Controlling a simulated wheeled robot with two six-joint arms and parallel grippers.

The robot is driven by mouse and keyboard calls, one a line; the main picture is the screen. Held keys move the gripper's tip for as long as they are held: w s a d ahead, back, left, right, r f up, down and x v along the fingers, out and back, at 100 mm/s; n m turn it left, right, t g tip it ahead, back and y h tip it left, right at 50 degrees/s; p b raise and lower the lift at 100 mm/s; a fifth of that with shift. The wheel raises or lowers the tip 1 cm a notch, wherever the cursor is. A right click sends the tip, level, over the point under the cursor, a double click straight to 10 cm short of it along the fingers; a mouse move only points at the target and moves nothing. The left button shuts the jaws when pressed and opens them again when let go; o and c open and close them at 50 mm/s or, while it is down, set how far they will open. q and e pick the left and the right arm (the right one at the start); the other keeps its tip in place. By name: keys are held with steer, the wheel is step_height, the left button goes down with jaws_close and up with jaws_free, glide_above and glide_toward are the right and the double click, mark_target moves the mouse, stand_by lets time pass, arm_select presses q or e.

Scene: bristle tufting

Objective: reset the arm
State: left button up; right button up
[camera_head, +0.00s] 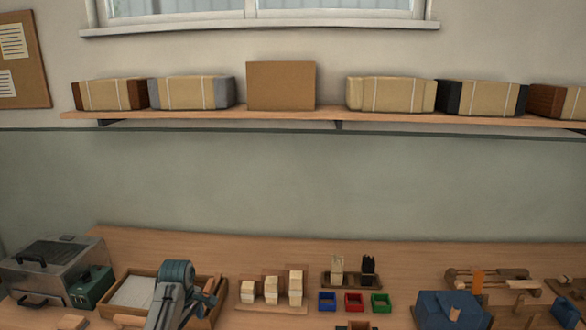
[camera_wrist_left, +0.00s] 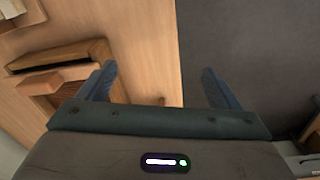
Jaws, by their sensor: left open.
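My left gripper (camera_wrist_left: 165,98) shows in the left wrist view with its two blue fingers wide apart and nothing between them. It hangs over the edge of the wooden worktop (camera_wrist_left: 150,30), with dark floor on the right side. In the head view a grey and teal part of my left arm (camera_head: 176,275) stands in front of a wooden tray (camera_head: 130,291) at the lower left. I cannot identify my right gripper in either view.
Wooden blocks (camera_head: 271,291) stand in a holder mid-bench. Blue (camera_head: 327,302), red (camera_head: 354,302) and green (camera_head: 380,303) bins sit beside it. A grey machine (camera_head: 50,262) is at far left. A blue angular item (camera_head: 450,308) lies right. The back of the bench is clear.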

arm_select(q)
steer(key=s+f+m+t, duration=0.1)
steer(key=s+f+m, duration=0.25)
steer(key=s, duration=0.55)
steer(key=s+f+m, duration=0.3)
steer(key=s+f, duration=0.2)
steer(key=s, duration=0.5)
steer(key=s+d+r+m+t, duration=0.1)
steer(key=s+r+m, duration=0.25)
steer(key=s, duration=0.75)
steer(key=s+r+m+t, duration=0.1)
steer(key=s+r+m, duration=0.3)
steer(key=s, duration=0.8)
step_height(320, 180, down, 32)
steer(key=a+m+g+b, duration=0.1)
steer(key=a+b, duration=0.1)
steer(key=s+a+f+b, duration=0.1)
steer(key=s+f, duration=0.8)
steer(key=f, duration=0.2)
steer(key=s+f+g+b, duration=0.1)
steer(key=s+f, duration=0.8)
steer(key=f, duration=0.3)
steer(key=shift+s+a+f+y+b, duration=0.2)
steer(key=shift+s+a+y+b, duration=0.1)
steer(key=shift+s+a, duration=0.1)
arm_select(e)
steer(key=f, duration=0.4)
steer(key=shift+s+f, duration=0.2)
steer(key=shift+f, duration=0.1)
